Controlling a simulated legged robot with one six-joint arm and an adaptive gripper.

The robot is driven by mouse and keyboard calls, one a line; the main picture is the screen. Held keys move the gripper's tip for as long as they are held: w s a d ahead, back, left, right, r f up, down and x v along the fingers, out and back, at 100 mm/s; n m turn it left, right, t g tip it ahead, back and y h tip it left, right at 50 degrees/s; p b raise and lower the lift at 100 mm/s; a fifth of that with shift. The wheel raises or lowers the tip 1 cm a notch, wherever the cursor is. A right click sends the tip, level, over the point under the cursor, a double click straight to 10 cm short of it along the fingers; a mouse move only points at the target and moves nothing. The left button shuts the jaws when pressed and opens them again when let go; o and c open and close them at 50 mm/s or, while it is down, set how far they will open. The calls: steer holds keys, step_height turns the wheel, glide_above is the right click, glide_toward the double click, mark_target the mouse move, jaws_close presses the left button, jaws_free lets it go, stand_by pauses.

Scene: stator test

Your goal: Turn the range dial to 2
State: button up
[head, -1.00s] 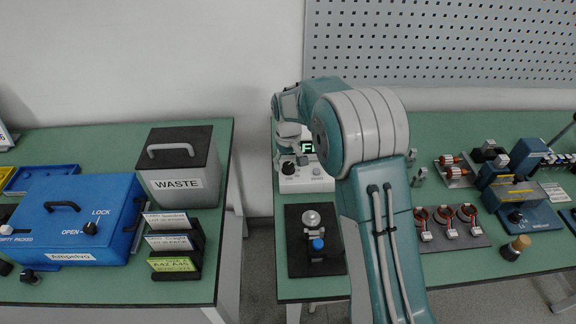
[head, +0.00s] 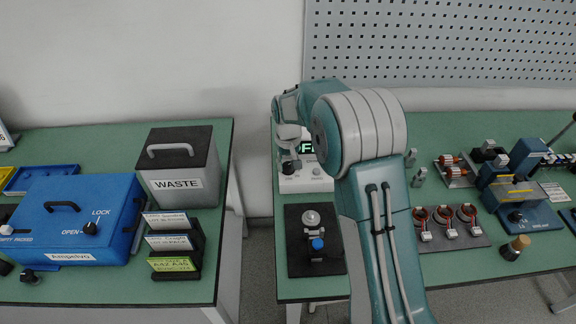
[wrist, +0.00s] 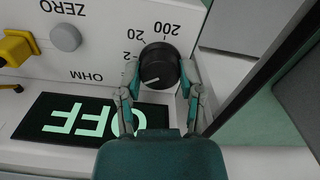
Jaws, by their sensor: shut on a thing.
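The range dial (wrist: 160,66) is a black round knob on the white meter (head: 312,180), with 2, 20 and 200 printed around it. My gripper (wrist: 160,76) has one finger on each side of the dial and is shut on it. The dial's white line points to the lower left in the wrist view, below the 2 label; the left finger covers part of the scale there. The display (wrist: 80,122) reads OFF, upside down in the wrist view. In the head view the dial (head: 291,167) shows below my gripper, and my arm hides the meter's right part.
A grey ZERO knob (wrist: 65,37) and a yellow plug (wrist: 17,47) are on the same panel. A black fixture with a blue knob (head: 318,244) stands in front of the meter. The green table's left edge is close, with a gap to the other table.

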mark_target(288, 165)
steer(key=m, duration=0.7)
steer(key=shift+f, duration=0.1)
steer(key=o, duration=0.8)
steer(key=shift+a, duration=0.1)
step_height(288, 165, up, 5)
steer(key=shift+r, duration=0.6)
